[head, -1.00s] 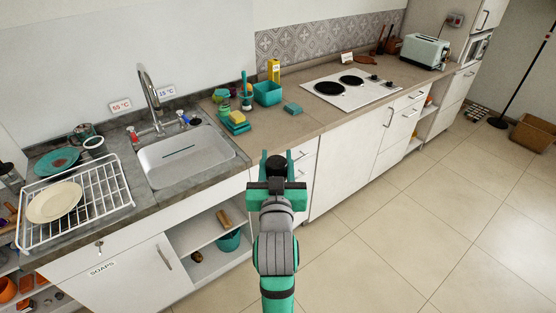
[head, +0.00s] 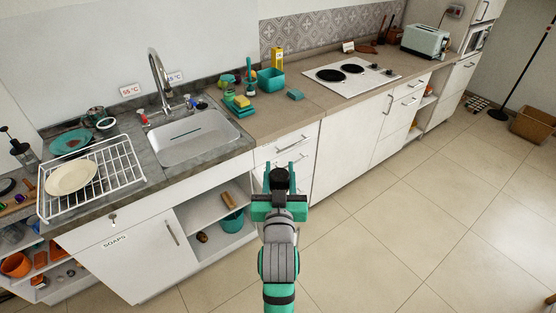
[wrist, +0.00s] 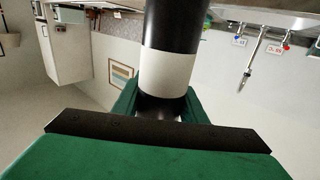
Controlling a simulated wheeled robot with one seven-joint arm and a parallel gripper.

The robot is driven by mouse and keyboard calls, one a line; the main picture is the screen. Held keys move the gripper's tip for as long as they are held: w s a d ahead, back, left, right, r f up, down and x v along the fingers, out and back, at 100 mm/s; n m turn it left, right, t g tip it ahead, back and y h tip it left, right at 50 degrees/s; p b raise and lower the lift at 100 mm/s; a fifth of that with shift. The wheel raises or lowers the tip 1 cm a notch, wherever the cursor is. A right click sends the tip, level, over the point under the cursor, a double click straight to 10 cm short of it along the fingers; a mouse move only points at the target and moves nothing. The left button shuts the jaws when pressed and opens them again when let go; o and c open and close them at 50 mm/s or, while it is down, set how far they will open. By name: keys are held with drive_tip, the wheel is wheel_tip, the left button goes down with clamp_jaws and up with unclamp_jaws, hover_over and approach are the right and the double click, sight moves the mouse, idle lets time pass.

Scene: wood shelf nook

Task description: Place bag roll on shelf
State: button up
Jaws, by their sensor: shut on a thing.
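The bag roll is a black cylinder with a white band (wrist: 170,68), large and close in the wrist view. My gripper (head: 280,179) is shut on it; its green fingers show at the sides of the roll. In the head view only a dark end of the roll (head: 279,183) shows between the fingers. My gripper is in front of the counter, over the floor side. An open shelf (head: 200,209) is in the cabinet under the sink, to the left of my gripper, holding a brown roll (head: 228,199) and a teal bucket (head: 232,221).
A white drawer and door front (head: 345,155) stands behind and right of my gripper. A dish rack with a plate (head: 72,179) is on the counter at left. Another open shelf with orange pots (head: 16,265) is at lower left. The tiled floor (head: 420,225) at right is clear.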

wheel_tip(320, 180, down, 40)
drive_tip(key=s, duration=0.2)
drive_tip(key=shift+d, duration=0.15)
